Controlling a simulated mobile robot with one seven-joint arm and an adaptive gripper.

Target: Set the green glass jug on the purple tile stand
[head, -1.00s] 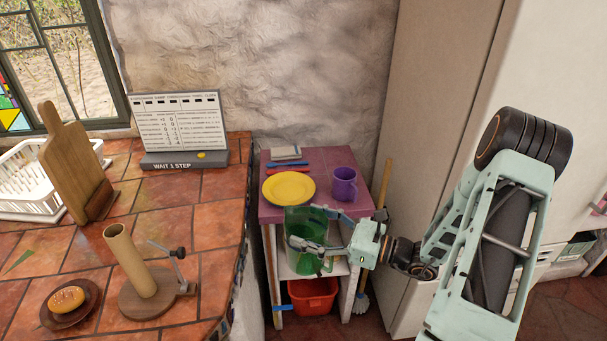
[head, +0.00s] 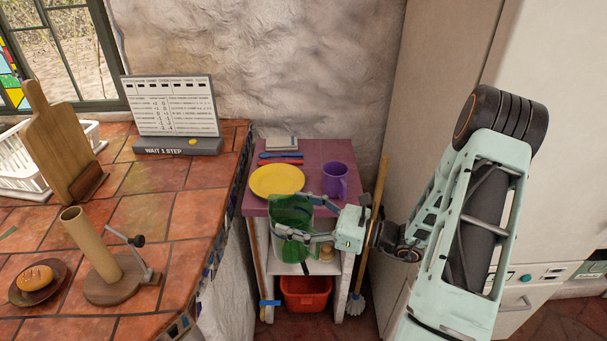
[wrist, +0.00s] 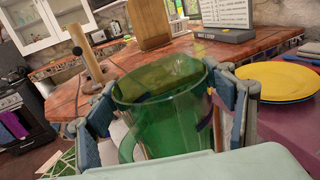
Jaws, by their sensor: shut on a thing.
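The green glass jug (head: 291,222) is see-through and roughly upright in the head view. My gripper (head: 305,218) is shut around its body, one finger on each side; the wrist view shows the jug (wrist: 165,115) between the fingers. The jug overlaps the front edge of the purple tile stand (head: 318,158) in the head view, in front of its open shelf. I cannot tell whether it touches the stand. The stand's purple top also shows at the right of the wrist view (wrist: 285,125).
On the stand are a yellow plate (head: 277,180), a purple mug (head: 335,181), and red and blue flat items at the back. A red bin (head: 306,293) sits below. A broom (head: 358,290) leans at the right. The tiled counter (head: 150,215) is on the left.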

